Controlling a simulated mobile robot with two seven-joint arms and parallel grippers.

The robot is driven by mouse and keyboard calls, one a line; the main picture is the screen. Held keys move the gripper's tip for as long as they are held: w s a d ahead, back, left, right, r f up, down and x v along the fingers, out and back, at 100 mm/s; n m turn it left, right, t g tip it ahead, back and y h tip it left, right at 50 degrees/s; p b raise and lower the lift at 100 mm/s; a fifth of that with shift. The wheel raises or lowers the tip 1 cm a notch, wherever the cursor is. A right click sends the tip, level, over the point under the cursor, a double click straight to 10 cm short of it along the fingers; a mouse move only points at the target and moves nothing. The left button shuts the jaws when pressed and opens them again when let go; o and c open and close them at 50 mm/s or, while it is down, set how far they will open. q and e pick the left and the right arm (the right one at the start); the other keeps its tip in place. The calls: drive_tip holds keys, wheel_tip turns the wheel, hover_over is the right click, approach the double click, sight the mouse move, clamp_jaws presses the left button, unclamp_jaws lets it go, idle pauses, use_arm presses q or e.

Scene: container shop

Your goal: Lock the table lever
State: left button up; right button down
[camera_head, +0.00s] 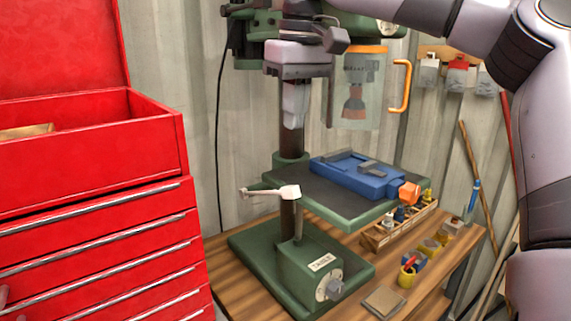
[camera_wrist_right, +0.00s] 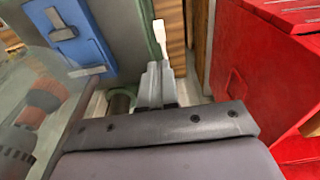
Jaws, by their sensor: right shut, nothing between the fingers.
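The table lever (camera_head: 275,193) is a white handle on the left side of the green drill press table (camera_head: 330,207), by the column. It sticks out to the left, roughly level. It also shows in the right wrist view (camera_wrist_right: 160,38), just beyond the fingertips. My right gripper (camera_head: 294,124) points down in front of the column, above the lever and apart from it in the head view. Its fingers (camera_wrist_right: 155,80) are shut and empty.
A blue vise (camera_head: 355,176) with an orange knob sits on the press table. A clear guard (camera_head: 354,95) with an orange handle hangs right of my gripper. A red tool cabinet (camera_head: 100,240) stands close on the left. Small items crowd the wooden bench (camera_head: 425,292).

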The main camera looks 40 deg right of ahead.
drive_tip(key=f, duration=0.6)
drive_tip(key=w+f, duration=0.1)
drive_tip(key=f, duration=0.3)
idle(0.3)
